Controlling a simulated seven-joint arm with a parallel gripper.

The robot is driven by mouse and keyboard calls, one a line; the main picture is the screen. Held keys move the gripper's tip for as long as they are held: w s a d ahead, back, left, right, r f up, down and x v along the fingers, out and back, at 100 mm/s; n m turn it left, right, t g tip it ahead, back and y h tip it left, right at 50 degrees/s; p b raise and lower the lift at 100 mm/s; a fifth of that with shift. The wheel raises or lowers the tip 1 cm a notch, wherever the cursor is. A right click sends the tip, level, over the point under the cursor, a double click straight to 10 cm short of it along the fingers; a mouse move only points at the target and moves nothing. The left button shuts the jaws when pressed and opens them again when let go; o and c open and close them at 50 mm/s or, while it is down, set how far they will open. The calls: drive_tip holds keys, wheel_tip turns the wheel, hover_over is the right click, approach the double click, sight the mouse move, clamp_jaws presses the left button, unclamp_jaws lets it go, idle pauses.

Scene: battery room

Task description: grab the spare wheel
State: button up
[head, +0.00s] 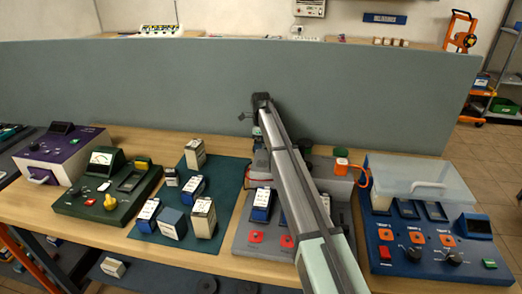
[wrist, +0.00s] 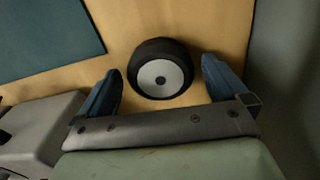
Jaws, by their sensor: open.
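The spare wheel (wrist: 160,72) shows in the wrist view as a black tyre with a pale grey disc. It is on the wooden table top, near the upright grey-green panel. My gripper (wrist: 164,78) is open, with one blue finger on each side of the wheel and gaps between the fingers and the tyre. The fingers do not appear to touch it. In the head view my gripper (head: 262,100) is at the far end of my arm, close to the panel. The wheel is hidden there behind my arm and the grey equipment.
The grey-green panel (head: 180,85) stands along the table's back edge. A grey charging unit (head: 325,165) is in front of my gripper. A dark green mat (head: 228,175) with several battery blocks lies left, and a blue unit with a clear lid (head: 415,175) stands right.

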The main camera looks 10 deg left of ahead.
drive_tip(key=shift+c, duration=0.2)
drive_tip(key=c, duration=1.1)
drive_tip(key=shift+c, duration=0.2)
